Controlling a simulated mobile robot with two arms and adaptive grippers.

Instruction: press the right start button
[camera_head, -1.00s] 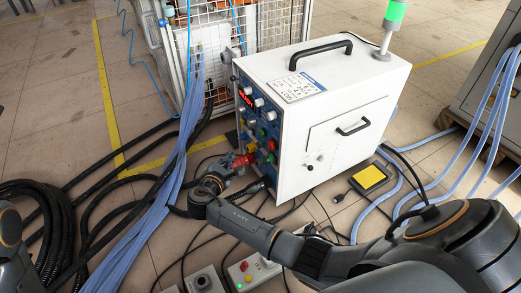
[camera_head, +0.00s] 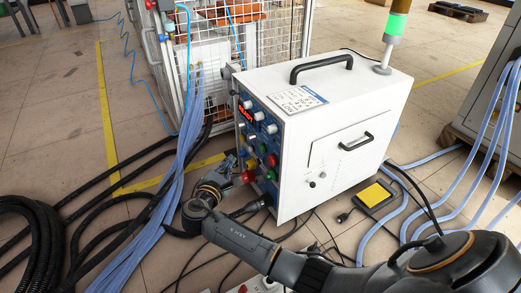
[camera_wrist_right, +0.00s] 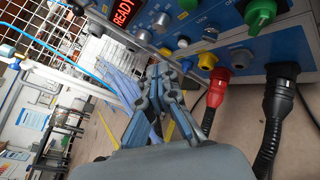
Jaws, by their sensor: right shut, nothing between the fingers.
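The white induction heater (camera_head: 325,130) stands on the floor with its blue control panel (camera_head: 243,131) facing left. On the panel are a lit red display, also seen in the wrist view as READY (camera_wrist_right: 123,12), white knobs and coloured buttons. A green button (camera_head: 262,149) and a red button (camera_head: 273,160) show in the head view. A large green knob (camera_wrist_right: 262,14) is at the wrist view's upper right. I cannot tell which control is the right start button. My right gripper (camera_head: 231,162) is shut and empty in front of the panel; its fingertips (camera_wrist_right: 165,72) point at the panel's lower part. My left gripper is out of view.
A red plug (camera_wrist_right: 217,88) and a black plug (camera_wrist_right: 280,92) stick out below the buttons, close to my right gripper. Blue hoses (camera_head: 180,150) and black cables cross the floor at left. A yellow pedal (camera_head: 373,194) lies right of the heater.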

